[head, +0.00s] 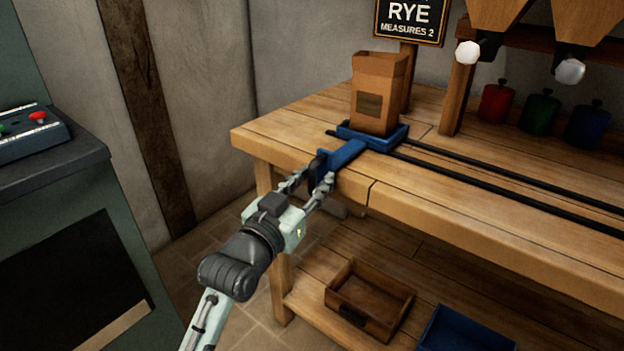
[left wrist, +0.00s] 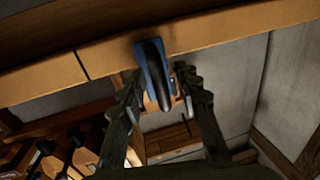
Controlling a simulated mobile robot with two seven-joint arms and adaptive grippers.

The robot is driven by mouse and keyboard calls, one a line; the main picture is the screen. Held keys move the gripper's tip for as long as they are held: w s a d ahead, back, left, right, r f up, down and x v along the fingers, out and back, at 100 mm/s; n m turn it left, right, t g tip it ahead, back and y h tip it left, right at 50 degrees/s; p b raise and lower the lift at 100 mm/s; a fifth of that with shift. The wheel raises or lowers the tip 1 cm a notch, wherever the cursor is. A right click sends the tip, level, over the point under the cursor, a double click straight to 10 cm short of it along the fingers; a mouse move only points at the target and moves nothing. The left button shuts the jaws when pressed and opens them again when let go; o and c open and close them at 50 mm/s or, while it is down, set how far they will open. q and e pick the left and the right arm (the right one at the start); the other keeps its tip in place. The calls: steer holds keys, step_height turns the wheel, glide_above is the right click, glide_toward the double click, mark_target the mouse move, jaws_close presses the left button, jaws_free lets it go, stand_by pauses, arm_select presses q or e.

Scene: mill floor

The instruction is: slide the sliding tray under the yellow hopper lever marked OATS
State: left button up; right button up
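The sliding tray (head: 352,150) is blue and sits on dark rails at the left end of the wooden bench. A brown paper bag (head: 379,95) stands upright on it. The tray's arm reaches over the bench's front edge to a dark handle (head: 318,168). My left gripper (head: 313,180) is at this handle, its fingers apart on either side. The left wrist view shows the handle (left wrist: 153,75) between the fingertips (left wrist: 157,85), with what looks like a gap. No yellow lever or OATS sign is in view. My right gripper is not in view.
Two dark rails (head: 500,178) run right along the bench (head: 440,205), clear of objects. A RYE sign (head: 410,20) stands behind. Hoppers with pale-ended levers (head: 468,53) hang upper right. Red, green and blue canisters (head: 540,110) stand behind the rails. A wooden box (head: 368,298) lies on the lower shelf.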

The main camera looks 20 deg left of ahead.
arm_select(q)
jaws_close()
steer(key=shift+d, duration=0.1)
stand_by(0.5)
